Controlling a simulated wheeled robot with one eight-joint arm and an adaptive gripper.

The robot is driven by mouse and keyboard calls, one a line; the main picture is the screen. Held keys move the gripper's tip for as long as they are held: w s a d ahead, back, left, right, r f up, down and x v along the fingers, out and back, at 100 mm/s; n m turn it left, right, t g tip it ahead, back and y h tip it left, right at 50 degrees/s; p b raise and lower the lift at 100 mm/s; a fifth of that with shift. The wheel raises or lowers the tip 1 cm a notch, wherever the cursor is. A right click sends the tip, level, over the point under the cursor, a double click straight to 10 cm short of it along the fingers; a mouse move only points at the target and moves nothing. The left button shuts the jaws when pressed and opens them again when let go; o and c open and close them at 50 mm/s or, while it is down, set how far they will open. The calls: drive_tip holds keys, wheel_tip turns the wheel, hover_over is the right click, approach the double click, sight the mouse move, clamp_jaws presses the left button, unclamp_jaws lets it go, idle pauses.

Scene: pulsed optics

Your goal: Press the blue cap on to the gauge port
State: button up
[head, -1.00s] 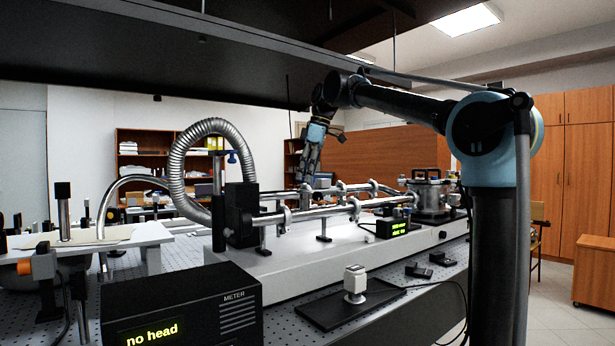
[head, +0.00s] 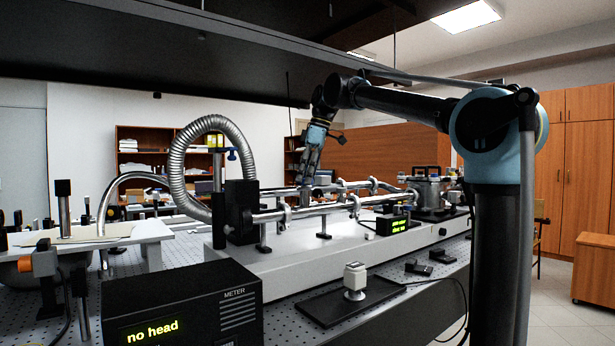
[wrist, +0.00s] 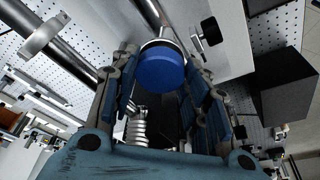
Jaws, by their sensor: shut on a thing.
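The blue cap (wrist: 161,72) shows in the wrist view between the fingertips of my gripper (wrist: 160,75), which is shut on it. A bright metal rim (wrist: 163,46) shows just behind the cap, in line with a steel tube. I cannot tell whether the cap touches that rim or is seated on it, and the gauge port is not clearly seen. In the head view my gripper (head: 303,186) points down at the steel tube line on the bench, and the cap is too small to make out there.
Steel tubes (head: 330,206) with clamps run along the white base. A ribbed metal hose (head: 178,165) arches at the left. A meter (head: 185,305) reads "no head". A white sensor head on a post (head: 355,277) stands on a black plate. A dark shelf (head: 200,60) hangs overhead.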

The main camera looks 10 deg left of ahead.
drive_tip(key=shift+f, duration=0.3)
idle(0.4)
drive_tip(key=o, duration=1.2)
drive_tip(key=shift+o, duration=0.2)
drive_tip(key=v, duration=1.5)
drive_tip(key=shift+a+r, duration=0.3)
drive_tip(key=shift+r, duration=0.15)
drive_tip(key=shift+s, duration=0.1)
drive_tip(key=s+d, duration=0.6)
drive_tip(key=s, duration=0.6)
drive_tip(key=shift+d, duration=0.35)
